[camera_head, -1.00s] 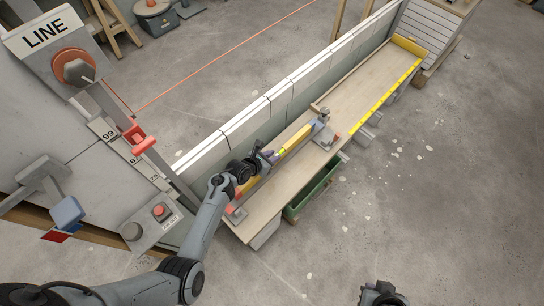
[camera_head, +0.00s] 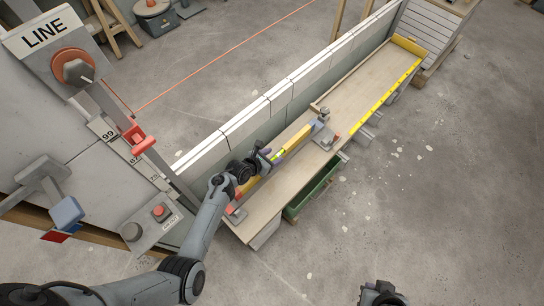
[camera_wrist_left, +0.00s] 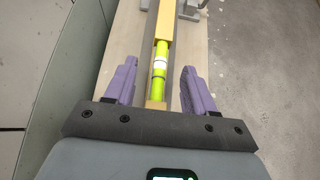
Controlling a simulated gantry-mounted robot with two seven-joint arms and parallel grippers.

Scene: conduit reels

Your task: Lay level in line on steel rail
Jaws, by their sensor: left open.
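The yellow level (camera_head: 296,138) with its bright green vial section lies lengthwise along the steel rail (camera_head: 262,184) on the plank. In the left wrist view the level (camera_wrist_left: 165,22) runs between dark rail edges, looking in line with them; I cannot tell if it sits fully down. My left gripper (camera_head: 269,156) is over the level. In the left wrist view its purple fingers (camera_wrist_left: 158,72) are open, one on each side of the green section, with gaps to both. At the bottom edge of the head view a dark part of my right arm shows; its fingers cannot be made out.
Metal clamps (camera_head: 321,130) stand at the far end of the rail. A white block wall (camera_head: 270,104) runs close along the plank's left side. A green tray (camera_head: 318,185) sits below the right edge. A bench with a red button (camera_head: 160,211) is at left. Open floor lies right.

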